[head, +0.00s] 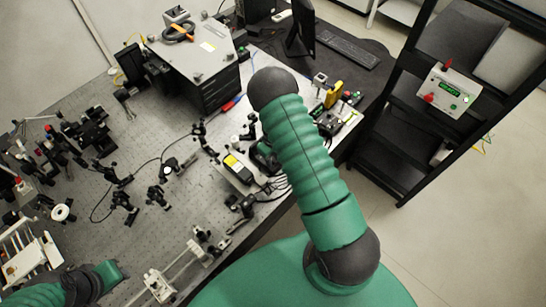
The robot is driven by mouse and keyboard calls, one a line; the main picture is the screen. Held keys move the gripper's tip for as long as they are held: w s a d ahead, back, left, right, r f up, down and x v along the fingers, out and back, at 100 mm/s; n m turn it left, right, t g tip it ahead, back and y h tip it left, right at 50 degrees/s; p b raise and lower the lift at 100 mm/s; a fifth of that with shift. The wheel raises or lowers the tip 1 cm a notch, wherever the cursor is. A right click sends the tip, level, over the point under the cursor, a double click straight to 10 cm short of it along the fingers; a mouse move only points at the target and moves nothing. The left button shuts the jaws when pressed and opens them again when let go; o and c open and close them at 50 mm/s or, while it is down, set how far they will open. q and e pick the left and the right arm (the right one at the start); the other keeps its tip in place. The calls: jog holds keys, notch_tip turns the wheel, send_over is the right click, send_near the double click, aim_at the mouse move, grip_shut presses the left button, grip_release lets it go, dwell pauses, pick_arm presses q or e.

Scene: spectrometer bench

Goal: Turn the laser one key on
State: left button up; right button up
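A white control box (448,90) with a lit green display and red parts sits on the dark rack at the upper right. I cannot make out which part of it, if any, is the laser one key. My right arm rises from the bottom middle, and a dark and green part beside it, seemingly my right gripper (264,157), is over the bench edge. Its fingers are too small and partly hidden, so I cannot tell if it is open. It is well left of the control box. My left arm shows at the lower left; its fingers are not visible.
The optical bench (150,225) carries several dark mounts and cables. A yellow and black meter (238,168) lies near its edge. A grey cabinet (200,60), a keyboard (348,50) and a monitor (300,32) stand at the back. Open floor (460,225) lies at the right.

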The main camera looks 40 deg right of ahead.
jog(key=shift+s+a, duration=0.1)
grip_shut()
dwell(0.4)
jog(key=m+b, duration=0.2)
jog(key=m, duration=0.1)
jog(key=shift+f, duration=0.1)
jog(key=m+b, duration=0.1)
jog(key=m, duration=0.3)
jog(key=shift+b, duration=0.3)
jog(key=m+b, duration=0.1)
jog(key=m, duration=0.9)
jog(key=shift+r+b, duration=0.2)
jog(key=shift+b, duration=0.1)
